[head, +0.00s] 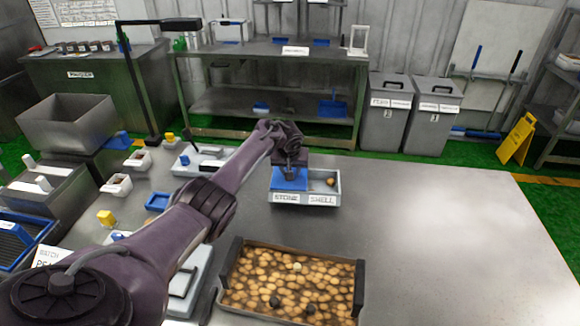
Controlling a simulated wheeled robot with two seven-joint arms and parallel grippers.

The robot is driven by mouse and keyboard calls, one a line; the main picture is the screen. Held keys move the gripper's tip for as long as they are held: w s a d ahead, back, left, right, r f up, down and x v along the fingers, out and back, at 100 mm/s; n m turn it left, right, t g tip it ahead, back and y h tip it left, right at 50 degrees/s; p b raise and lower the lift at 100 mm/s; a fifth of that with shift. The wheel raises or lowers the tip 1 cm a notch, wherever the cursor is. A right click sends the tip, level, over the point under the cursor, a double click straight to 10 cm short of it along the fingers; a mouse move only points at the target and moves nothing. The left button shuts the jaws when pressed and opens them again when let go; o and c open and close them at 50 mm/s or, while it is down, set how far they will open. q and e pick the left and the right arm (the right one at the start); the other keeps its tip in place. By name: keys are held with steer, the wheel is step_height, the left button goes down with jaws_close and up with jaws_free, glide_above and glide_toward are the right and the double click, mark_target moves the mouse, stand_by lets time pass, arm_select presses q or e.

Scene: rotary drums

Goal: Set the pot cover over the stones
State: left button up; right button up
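A small grey two-part bin (335,200) stands on the table, with its left part labelled STONE and its right part SHELL. A flat blue piece (289,185), perhaps the pot cover, lies over or just above the STONE part; I cannot tell whether it touches the rim. No stones show in that part. My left gripper (291,176) points down at the blue piece; its fingers are too small and dark to tell whether they grip it. A brown piece (330,182) lies in the SHELL part. My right gripper is not in view.
A dark-handled tray (361,266) full of tan pieces, with a few dark lumps, stands in front of the bin. Small white and blue containers (158,202) and yellow blocks (105,217) crowd the left side. The table's right side is clear.

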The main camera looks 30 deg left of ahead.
mark_target(289, 183)
arm_select(q)
steer(key=shift+r, duration=0.45)
steer(key=p+v, duration=0.1)
steer(key=v, duration=0.5)
steer(key=shift+s+r, duration=0.3)
steer(key=shift+s, duration=0.05)
steer(key=shift+d, duration=0.1)
